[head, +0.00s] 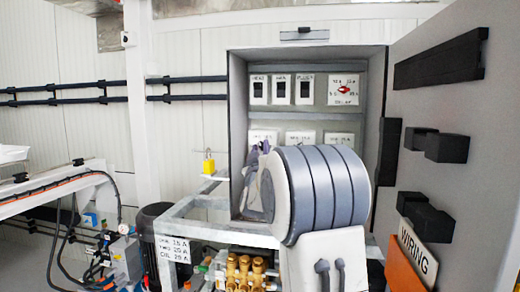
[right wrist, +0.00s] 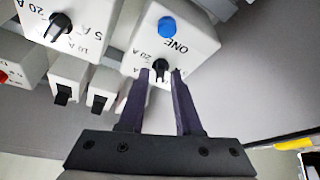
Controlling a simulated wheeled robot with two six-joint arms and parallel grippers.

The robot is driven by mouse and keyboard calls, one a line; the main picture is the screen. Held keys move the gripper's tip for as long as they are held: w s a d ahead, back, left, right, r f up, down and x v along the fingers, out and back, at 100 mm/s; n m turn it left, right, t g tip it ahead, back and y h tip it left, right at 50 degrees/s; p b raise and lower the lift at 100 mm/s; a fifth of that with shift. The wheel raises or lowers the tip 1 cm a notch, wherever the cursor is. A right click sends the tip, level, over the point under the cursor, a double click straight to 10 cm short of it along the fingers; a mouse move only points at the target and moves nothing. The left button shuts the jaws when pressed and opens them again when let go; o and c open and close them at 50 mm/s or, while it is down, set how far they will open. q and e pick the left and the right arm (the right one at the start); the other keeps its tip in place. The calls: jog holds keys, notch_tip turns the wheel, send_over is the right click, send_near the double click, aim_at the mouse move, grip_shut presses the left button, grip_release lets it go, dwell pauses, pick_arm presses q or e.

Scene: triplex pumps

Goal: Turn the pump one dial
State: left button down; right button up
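The pump one dial (right wrist: 160,69) is a small black knob on a white box marked ONE (right wrist: 185,40), below a blue round button (right wrist: 167,27) in the right wrist view. My right gripper (right wrist: 161,74) has two dark purple fingers, standing apart with tips either side of the dial. Slim gaps seem to show; contact cannot be told. In the head view, my right gripper (head: 259,152) is inside the open cabinet, partly hidden by my own grey arm. I cannot make out the pump one dial in the head view. My left gripper is not in view.
Another box with a black dial (right wrist: 61,26) and two black switches (right wrist: 63,93) are left of it. The grey cabinet (head: 237,110) holds upper switches (head: 281,89) and a red knob (head: 344,90). Its open door (head: 460,110) bounds the right. A yellow padlock (head: 209,165) hangs left.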

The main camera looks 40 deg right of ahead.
grip_shut()
jog(key=shift+f+m+h+b, duration=0.25)
jog(key=shift+m+h+b, duration=0.15)
jog(key=shift+m+b, duration=0.75)
jog(key=m+g+h+b, duration=0.1)
jog(key=m+b, duration=0.1)
jog(key=m, duration=0.1)
jog(key=shift+w+m+g, duration=0.1)
jog(key=shift+m+g, duration=0.15)
jog(key=shift+g, duration=0.05)
jog(key=m+g+h, duration=0.1)
jog(key=m, duration=0.1)
jog(key=m+b, duration=0.1)
jog(key=shift+a+m+g+h, duration=0.1)
jog(key=shift+m+g+h, duration=0.3)
jog(key=shift+r+m+g+h+b, duration=0.1)
jog(key=shift+m+g+h+b, duration=0.3)
jog(key=shift+m, duration=0.75)
jog(key=shift+r+m+g+h+b, duration=0.1)
jog(key=shift+m+g, duration=0.5)
jog(key=shift+m, duration=0.55)
